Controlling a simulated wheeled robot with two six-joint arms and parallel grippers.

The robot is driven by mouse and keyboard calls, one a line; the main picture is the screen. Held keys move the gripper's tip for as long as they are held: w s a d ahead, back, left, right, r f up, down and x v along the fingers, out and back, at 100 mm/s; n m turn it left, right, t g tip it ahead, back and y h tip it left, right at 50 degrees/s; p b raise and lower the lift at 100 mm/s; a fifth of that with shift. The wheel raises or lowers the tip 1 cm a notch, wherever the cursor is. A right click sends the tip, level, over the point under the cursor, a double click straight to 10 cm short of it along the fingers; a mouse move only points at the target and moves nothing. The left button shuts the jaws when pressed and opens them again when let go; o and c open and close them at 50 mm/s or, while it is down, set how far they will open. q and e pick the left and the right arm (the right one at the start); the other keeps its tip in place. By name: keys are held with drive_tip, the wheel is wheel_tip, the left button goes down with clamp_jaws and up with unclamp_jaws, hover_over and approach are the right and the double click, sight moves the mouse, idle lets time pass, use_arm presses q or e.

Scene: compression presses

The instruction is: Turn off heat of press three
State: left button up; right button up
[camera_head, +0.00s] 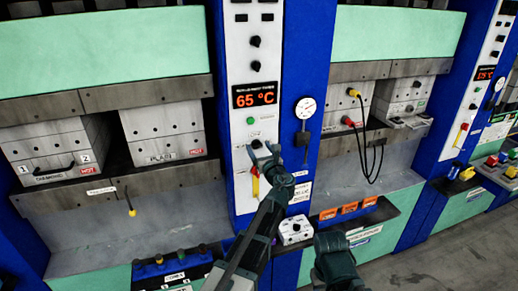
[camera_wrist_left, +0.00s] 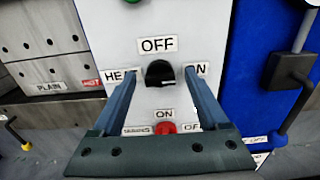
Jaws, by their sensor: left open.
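A white control panel (camera_head: 240,170) stands in the middle of the head view, with a red display (camera_head: 256,95) reading 65 °C. The black heat knob (camera_wrist_left: 160,73) sits below an OFF label (camera_wrist_left: 157,44) in the left wrist view, between partly covered HEAT and ON labels. My left gripper (camera_head: 264,152) is open at the panel's lower part. In the left wrist view its fingers (camera_wrist_left: 158,88) stand on either side of the knob; I cannot tell whether they touch it. A dark part of my right arm (camera_head: 335,262) shows at the bottom; its jaws cannot be made out.
A red button (camera_wrist_left: 165,128) lies below the knob, close to the gripper's palm. A yellow-handled lever (camera_head: 255,185) is beside my left arm. Press moulds (camera_head: 160,135) stand left.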

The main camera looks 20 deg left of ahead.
use_arm(q)
drive_tip(key=shift+w+a, duration=0.15)
drive_tip(key=shift+w, duration=0.1)
clamp_jaws()
idle(0.3)
